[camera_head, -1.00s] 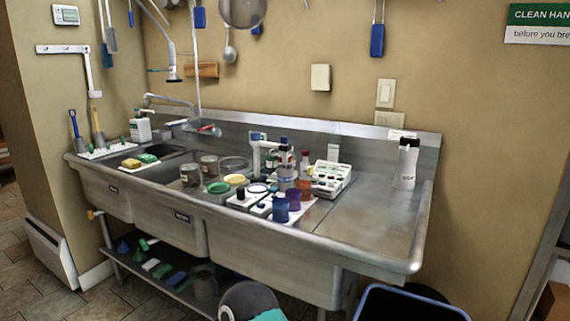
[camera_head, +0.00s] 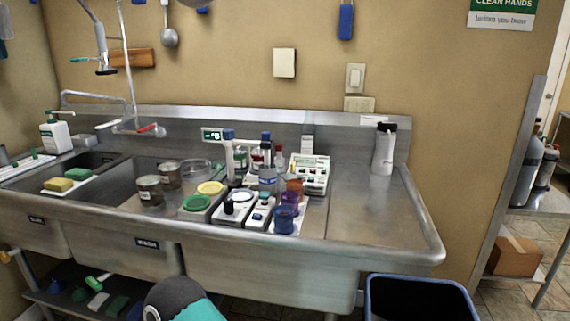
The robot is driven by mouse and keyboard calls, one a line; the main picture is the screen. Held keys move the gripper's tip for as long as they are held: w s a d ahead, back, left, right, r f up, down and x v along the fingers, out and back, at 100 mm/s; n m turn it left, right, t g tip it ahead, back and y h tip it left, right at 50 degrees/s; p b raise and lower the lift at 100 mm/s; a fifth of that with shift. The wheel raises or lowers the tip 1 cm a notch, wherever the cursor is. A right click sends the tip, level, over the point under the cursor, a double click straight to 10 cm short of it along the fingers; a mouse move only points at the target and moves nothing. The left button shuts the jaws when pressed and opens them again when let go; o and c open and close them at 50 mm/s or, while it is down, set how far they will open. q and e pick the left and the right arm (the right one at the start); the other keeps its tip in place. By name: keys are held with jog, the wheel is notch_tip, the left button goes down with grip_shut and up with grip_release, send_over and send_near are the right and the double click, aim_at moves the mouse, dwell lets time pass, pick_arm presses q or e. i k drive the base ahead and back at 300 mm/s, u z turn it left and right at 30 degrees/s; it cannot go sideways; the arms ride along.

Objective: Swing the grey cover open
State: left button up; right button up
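I cannot clearly make out the grey cover. A dark grey rounded object (camera_head: 173,294) with a teal part beside it is at the bottom edge, in front of the sink. It is cut off by the picture, and I cannot tell whether it is the cover. Neither my left nor my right gripper is in view.
A long steel sink (camera_head: 270,258) spans the middle, with jars, bottles and small devices on its top. A dark-blue-rimmed bin (camera_head: 420,284) stands at the lower right. A shelf (camera_head: 545,202) with bottles and a cardboard box (camera_head: 514,257) is at the far right.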

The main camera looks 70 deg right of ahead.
aim_at(291, 175)
jog(key=u, duration=1.2)
jog(key=i, duration=0.1)
jog(key=z, duration=2.85)
jog(key=i, duration=0.45)
jog(key=u, duration=0.15)
jog(key=k, duration=0.45)
jog(key=z, duration=0.15)
